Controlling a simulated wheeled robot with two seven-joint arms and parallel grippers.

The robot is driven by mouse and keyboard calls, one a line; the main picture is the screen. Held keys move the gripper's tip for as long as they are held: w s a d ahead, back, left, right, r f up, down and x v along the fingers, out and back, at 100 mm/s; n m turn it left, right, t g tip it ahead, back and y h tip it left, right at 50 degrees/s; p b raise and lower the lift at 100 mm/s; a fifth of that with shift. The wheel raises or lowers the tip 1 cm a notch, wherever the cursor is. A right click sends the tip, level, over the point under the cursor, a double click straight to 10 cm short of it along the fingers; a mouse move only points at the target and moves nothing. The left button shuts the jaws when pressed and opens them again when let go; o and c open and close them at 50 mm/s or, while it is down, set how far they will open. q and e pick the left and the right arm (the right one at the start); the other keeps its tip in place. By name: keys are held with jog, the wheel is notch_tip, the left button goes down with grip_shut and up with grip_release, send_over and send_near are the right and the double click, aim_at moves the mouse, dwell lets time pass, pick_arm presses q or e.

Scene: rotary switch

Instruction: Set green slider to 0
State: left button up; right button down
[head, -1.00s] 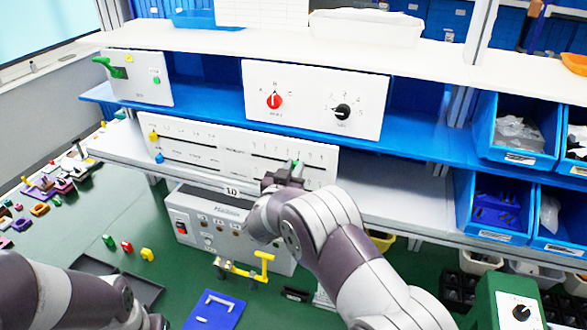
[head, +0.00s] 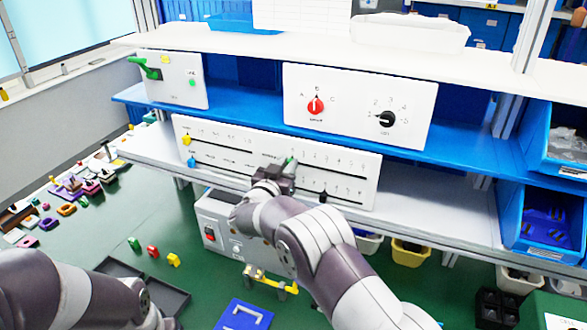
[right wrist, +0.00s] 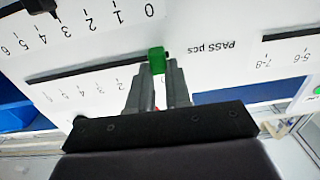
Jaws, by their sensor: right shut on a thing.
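The green slider knob (head: 291,162) stands on the upper right slot of the white slider panel (head: 228,170). It sits at or close to the left end of that slot. My right gripper (head: 283,170) reaches up to the panel and is shut on the knob. In the right wrist view, which is turned upside down, the green knob (right wrist: 157,60) is between the fingertips at the slot's end. The fingers hide the scale marks beside it, so the exact reading cannot be seen. My left gripper is out of view; only its arm shows at lower left.
A black slider knob (head: 323,197) is on the slot below. Yellow (head: 186,139) and blue (head: 192,161) knobs are on the panel's left. A rotary switch panel (head: 350,105) stands on the blue shelf above. A grey power box (head: 212,222) is below.

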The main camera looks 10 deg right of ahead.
jog(key=shift+w+a+r, duration=0.1)
jog(key=shift+a+r, duration=0.05)
jog(key=shift+a, duration=0.15)
jog(key=c, duration=1)
grip_release()
jog(key=shift+a, duration=0.1)
jog(key=shift+c, duration=0.2)
pick_arm(q)
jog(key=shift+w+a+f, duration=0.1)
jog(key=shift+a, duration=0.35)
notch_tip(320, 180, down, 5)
jog(key=b, duration=0.5)
pick_arm(e)
jog(key=v, duration=1.2)
jog(key=shift+s+a, duration=0.2)
